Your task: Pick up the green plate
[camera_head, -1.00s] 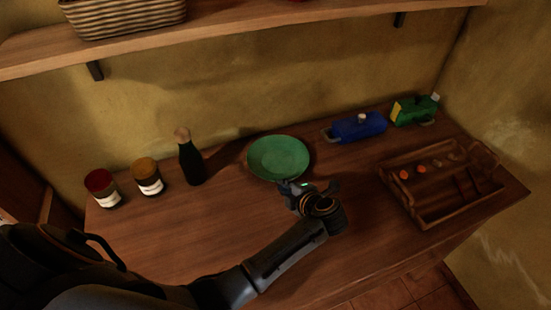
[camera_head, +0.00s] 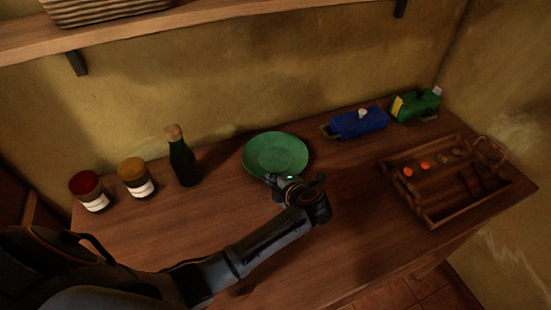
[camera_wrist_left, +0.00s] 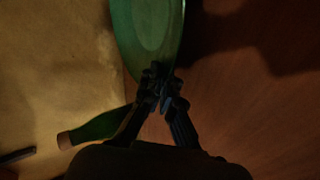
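The green plate (camera_head: 275,155) is at the middle of the counter, near the wall. My left gripper (camera_head: 283,181) is at the plate's near rim in the head view. In the left wrist view, the fingertips (camera_wrist_left: 162,84) are close together at the rim, with the plate (camera_wrist_left: 148,30) between and beyond them. The gripper looks shut on the rim, though the fingers hide the exact contact. I cannot tell whether the plate is off the counter. My right gripper is not in view.
A dark green bottle (camera_head: 183,163) and two jars, one brown-topped (camera_head: 137,178) and one red-topped (camera_head: 89,191), stand left. A blue container (camera_head: 358,124), a green container (camera_head: 416,105) and a wooden tray (camera_head: 448,211) are right. A shelf (camera_head: 200,22) hangs above.

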